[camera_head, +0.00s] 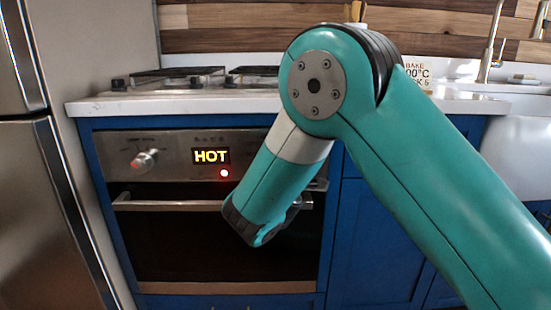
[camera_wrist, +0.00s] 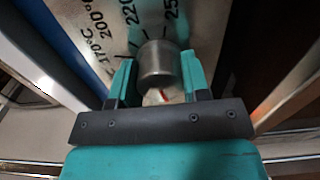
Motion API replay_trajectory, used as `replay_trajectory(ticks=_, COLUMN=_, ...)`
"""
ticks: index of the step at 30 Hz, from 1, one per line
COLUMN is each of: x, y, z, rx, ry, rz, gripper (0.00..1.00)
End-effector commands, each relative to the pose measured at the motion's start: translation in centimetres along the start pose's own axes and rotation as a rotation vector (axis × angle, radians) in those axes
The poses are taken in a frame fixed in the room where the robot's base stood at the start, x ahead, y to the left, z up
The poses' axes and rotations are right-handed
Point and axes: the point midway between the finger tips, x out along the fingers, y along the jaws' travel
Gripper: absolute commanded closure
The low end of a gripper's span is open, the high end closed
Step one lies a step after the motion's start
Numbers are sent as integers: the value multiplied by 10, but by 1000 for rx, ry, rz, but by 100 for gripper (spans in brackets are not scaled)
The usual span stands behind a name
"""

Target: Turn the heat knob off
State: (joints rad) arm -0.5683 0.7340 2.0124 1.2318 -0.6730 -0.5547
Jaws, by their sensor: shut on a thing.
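The heat knob (camera_wrist: 159,62) is a grey metal cylinder in the wrist view, in front of a panel printed with temperatures such as 170, 200 and 220. My gripper (camera_wrist: 157,75) has its teal fingers on either side of the knob, shut on it. A small red mark shows on a pale part just below the knob. In the head view my arm covers the knob and my fingers. The oven (camera_head: 220,245) there has a display (camera_head: 210,156) reading HOT and a lit red lamp (camera_head: 224,173).
Another knob (camera_head: 145,160) sits at the panel's left. The oven door handle (camera_head: 165,205) runs below the panel. A white counter (camera_head: 190,103) with a hob is above. A steel fridge (camera_head: 45,215) stands at the left.

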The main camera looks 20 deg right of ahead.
Motion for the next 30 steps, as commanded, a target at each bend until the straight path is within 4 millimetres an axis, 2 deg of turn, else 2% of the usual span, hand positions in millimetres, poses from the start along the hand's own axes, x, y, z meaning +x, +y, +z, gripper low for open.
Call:
replay_trajectory(ticks=18, x=0, y=-2, z=0, rx=-45, ry=0, rz=-3, gripper=81)
replay_trajectory(ticks=19, x=0, y=-2, z=0, rx=-44, ry=0, rz=-3, gripper=53)
replay_trajectory(ticks=21, x=0, y=-1, z=0, rx=-44, ry=0, rz=-2, gripper=37)
replay_trajectory(ticks=22, x=0, y=-1, z=0, rx=-43, ry=0, rz=-2, gripper=32)
replay_trajectory(ticks=30, x=-1, y=-1, z=0, rx=-42, ry=0, rz=-1, gripper=32)
